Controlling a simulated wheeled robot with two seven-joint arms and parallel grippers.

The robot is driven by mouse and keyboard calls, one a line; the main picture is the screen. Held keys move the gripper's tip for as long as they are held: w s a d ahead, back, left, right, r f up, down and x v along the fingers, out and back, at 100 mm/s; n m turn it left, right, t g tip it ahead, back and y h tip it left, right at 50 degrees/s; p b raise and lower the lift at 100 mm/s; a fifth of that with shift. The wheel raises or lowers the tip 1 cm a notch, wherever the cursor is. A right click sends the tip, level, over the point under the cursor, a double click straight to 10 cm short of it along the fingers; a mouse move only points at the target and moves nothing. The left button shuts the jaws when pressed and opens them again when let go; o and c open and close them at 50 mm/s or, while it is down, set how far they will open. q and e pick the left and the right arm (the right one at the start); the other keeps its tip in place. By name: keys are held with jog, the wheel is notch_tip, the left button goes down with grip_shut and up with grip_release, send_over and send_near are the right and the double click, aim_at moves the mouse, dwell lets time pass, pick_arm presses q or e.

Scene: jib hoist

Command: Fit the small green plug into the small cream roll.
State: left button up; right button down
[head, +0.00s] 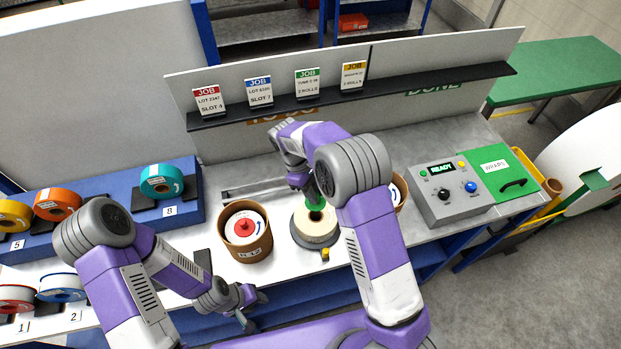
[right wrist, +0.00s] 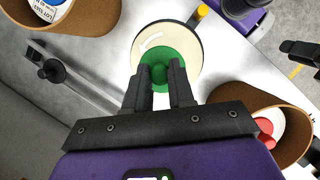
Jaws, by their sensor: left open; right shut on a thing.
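The small cream roll (head: 316,236) lies flat on a round grey plate on the bench, with a dark centre hole showing in the head view. My right gripper (head: 308,190) is shut on the green plug (head: 315,201) and holds it just above the roll's centre. In the right wrist view the green plug (right wrist: 158,66) covers the middle of the cream roll (right wrist: 187,38), its knob at the fingertips (right wrist: 160,88). How far it is from the hole is hard to tell. My left gripper (head: 246,304) is open and empty at the bench's front edge.
A brown tub (head: 247,252) with a red-plugged roll stands left of the cream roll. Another tub (head: 399,190) is partly hidden behind my right arm. A small yellow peg (head: 325,254) is at the plate's front. A control box (head: 449,193) stands to the right.

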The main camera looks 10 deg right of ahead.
aim_at(315, 207)
jog(key=shift+s+f, duration=0.15)
jog(key=shift+s, duration=0.1)
jog(key=shift+s+f+b, duration=0.1)
jog(key=shift+f+b, duration=0.15)
jog(key=shift+b, duration=0.1)
jog(key=shift+f+b, duration=1)
jog(key=shift+f, duration=0.25)
jog(key=shift+f, duration=0.3)
jog(key=shift+f+b, duration=0.7)
jog(key=shift+f, duration=0.25)
jog(key=shift+f+b, duration=0.35)
jog(key=shift+f, duration=0.25)
